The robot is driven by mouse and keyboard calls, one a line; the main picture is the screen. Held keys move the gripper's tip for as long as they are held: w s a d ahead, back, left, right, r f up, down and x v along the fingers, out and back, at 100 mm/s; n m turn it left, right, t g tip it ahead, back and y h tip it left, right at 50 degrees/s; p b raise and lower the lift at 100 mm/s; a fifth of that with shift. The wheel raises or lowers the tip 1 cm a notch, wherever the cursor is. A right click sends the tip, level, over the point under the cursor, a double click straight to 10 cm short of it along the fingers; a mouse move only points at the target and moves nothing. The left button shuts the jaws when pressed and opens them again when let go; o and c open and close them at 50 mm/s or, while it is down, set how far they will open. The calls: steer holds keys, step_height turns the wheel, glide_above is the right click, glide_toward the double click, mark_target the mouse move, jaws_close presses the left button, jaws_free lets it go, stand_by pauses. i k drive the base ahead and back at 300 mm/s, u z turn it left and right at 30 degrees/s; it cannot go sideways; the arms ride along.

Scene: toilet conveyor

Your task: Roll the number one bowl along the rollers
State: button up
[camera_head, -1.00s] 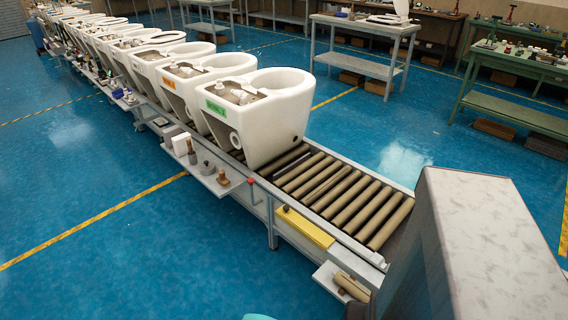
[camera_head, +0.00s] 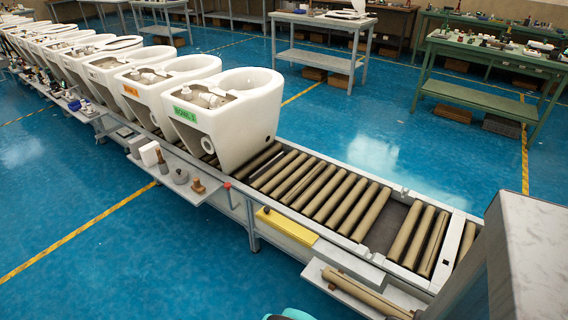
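The front toilet bowl (camera_head: 240,128) is white, with a green label (camera_head: 185,115) whose text is too small to read surely. It stands upright on the conveyor at the near end of a row of similar bowls. Bare brown rollers (camera_head: 318,192) run from its base toward the lower right. A gap in the rollers shows a dark bed (camera_head: 385,228) before several more rollers (camera_head: 420,240). My gripper is not visible. A small teal shape at the bottom edge cannot be identified.
A second bowl with an orange label (camera_head: 165,85) stands close behind. A side shelf (camera_head: 180,185) holds small tools. A yellow box (camera_head: 287,226) is on the conveyor's near side. A grey block (camera_head: 535,260) hides the lower right. Tables (camera_head: 320,25) stand behind, with open blue floor between.

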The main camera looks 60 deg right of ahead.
mark_target(233, 115)
steer(key=u, duration=0.55)
steer(key=k, duration=0.15)
steer(key=z, duration=2.5)
steer(key=k, duration=0.95)
steer(key=u, duration=0.15)
steer(key=i, duration=0.85)
